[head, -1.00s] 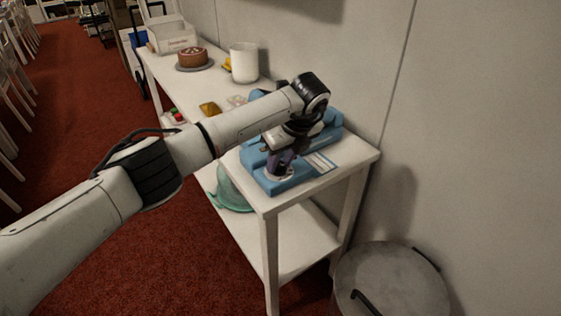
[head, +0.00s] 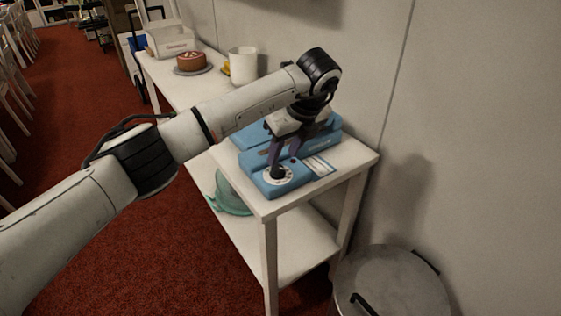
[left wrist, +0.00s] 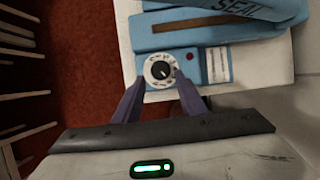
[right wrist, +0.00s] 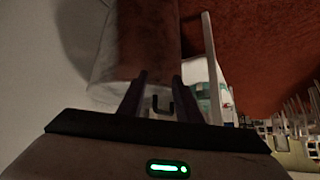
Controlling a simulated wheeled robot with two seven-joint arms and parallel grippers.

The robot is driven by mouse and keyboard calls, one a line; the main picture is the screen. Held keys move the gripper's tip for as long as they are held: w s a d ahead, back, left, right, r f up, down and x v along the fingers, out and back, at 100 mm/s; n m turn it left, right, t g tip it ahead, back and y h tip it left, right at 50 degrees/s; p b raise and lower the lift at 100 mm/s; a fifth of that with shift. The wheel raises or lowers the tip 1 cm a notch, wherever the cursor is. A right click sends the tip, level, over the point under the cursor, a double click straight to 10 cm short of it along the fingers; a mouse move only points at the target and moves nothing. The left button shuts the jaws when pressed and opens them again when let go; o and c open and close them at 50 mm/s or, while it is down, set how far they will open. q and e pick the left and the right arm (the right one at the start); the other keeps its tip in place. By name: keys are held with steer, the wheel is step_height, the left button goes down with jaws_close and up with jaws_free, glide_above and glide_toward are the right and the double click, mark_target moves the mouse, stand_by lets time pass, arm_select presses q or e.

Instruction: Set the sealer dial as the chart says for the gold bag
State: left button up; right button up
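The blue sealer (head: 300,155) stands on the near end of the white table. Its dial (head: 278,175), a white marked disc with a black knob, is at the front; it also shows in the left wrist view (left wrist: 160,71). A white printed card (head: 320,165) lies beside the dial, also in the left wrist view (left wrist: 218,65); its print is too small to read. My left gripper (left wrist: 160,78) is open, with its purple-grey fingers apart on either side of the dial's near part. I cannot tell whether they touch it. My right gripper (right wrist: 157,80) is open and empty.
A cake (head: 191,61), a white canister (head: 243,65) and a clear box (head: 170,40) stand farther back on the table (head: 345,158). A teal item (head: 232,195) is on the lower shelf. A grey lidded bin (head: 392,285) stands near the wall.

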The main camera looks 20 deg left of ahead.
arm_select(q)
steer(key=shift+v, duration=2.3)
